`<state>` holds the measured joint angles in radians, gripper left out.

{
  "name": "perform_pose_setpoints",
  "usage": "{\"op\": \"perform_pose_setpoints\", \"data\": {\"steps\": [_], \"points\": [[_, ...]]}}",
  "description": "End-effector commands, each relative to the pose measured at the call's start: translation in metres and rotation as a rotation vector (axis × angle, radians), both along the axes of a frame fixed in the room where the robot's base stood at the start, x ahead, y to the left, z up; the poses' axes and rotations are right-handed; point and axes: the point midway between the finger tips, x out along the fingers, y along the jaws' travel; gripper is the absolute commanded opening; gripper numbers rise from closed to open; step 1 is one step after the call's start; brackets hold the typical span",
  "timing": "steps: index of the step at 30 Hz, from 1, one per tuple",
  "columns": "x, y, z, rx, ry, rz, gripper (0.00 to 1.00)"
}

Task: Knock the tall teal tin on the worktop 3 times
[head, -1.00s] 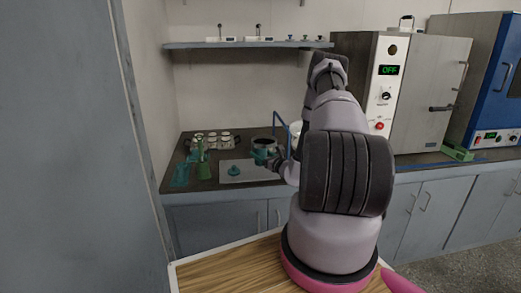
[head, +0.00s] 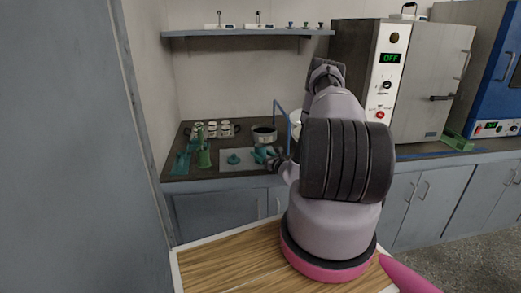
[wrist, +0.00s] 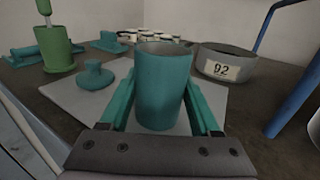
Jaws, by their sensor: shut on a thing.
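The tall teal tin (wrist: 162,92) stands between the fingers of my gripper (wrist: 161,100) in the wrist view, its open top toward the far side. My gripper is shut on it, with a teal finger along each side. In the head view the tin (head: 261,154) shows small at the right part of the grey mat, partly hidden by my gripper. I cannot tell whether its base touches the mat.
A teal knobbed lid (wrist: 95,76) lies on the grey mat (wrist: 65,90), left of the tin. A green holder (wrist: 56,50) stands farther left. A pan labelled 92 (wrist: 224,64) is behind right, near a blue post (wrist: 292,60). Several small jars (head: 211,129) stand at the back.

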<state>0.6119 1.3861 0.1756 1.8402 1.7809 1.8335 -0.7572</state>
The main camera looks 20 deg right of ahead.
Motion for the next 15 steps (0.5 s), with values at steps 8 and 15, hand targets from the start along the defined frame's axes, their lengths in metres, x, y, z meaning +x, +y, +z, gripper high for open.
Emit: {"op": "perform_pose_setpoints", "data": {"steps": [8,15], "points": [[-0.004,0.0,-0.001,-0.003,0.016,0.002,0.0],[-0.003,0.0,0.029,-0.004,0.012,0.002,0.0]]}}
